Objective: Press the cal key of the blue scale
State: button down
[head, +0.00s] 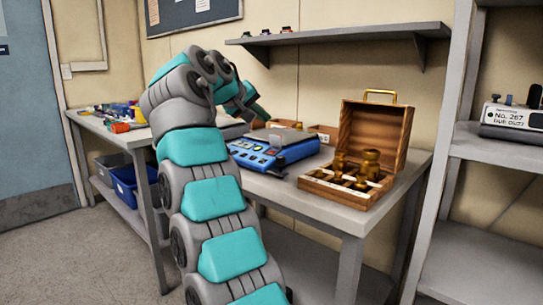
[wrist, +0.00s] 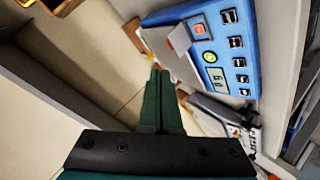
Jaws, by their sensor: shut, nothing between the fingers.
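The blue scale (head: 285,151) sits on the table behind my arm, with a grey pan on top and part of its left side hidden. In the wrist view the blue scale (wrist: 258,62) is at the upper right, turned sideways. Its panel shows a display, an orange-red key, a yellow round key and a row of dark keys; I cannot read which is the cal key. My gripper (wrist: 158,70) is shut and empty, its green fingertips left of the panel in the picture and apart from the keys. In the head view my gripper (head: 256,110) is by the scale's back left.
An open wooden case (head: 372,135) with brass weights stands right of the scale. A wall shelf (head: 335,33) hangs above the table. Colourful items lie at the table's left end, with a blue bin (head: 125,184) below. A grey rack with a labelled device (head: 514,117) stands at right.

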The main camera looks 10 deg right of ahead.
jog(key=b, duration=0.6)
send_near(275, 149)
jog(key=x, duration=0.5)
jog(key=shift+w+d+r, duration=0.1)
jog(key=shift+w+r, duration=0.1)
jog(key=shift+r, duration=0.2)
dwell(0.9)
jog(key=shift+w+d+f+b, duration=0.1)
jog(key=shift+f+b, duration=0.25)
jog(key=shift+f, duration=0.05)
jog(key=shift+f+b, duration=0.35)
dwell(0.5)
jog(key=shift+r, duration=0.1)
jog(key=shift+r+p, duration=0.6)
jog(key=shift+r, duration=0.1)
jog(key=r+p, duration=0.3)
jog(key=s+a+r+p, duration=0.1)
jog(key=r, duration=0.1)
jog(key=shift+a+f, duration=0.1)
dwell(0.5)
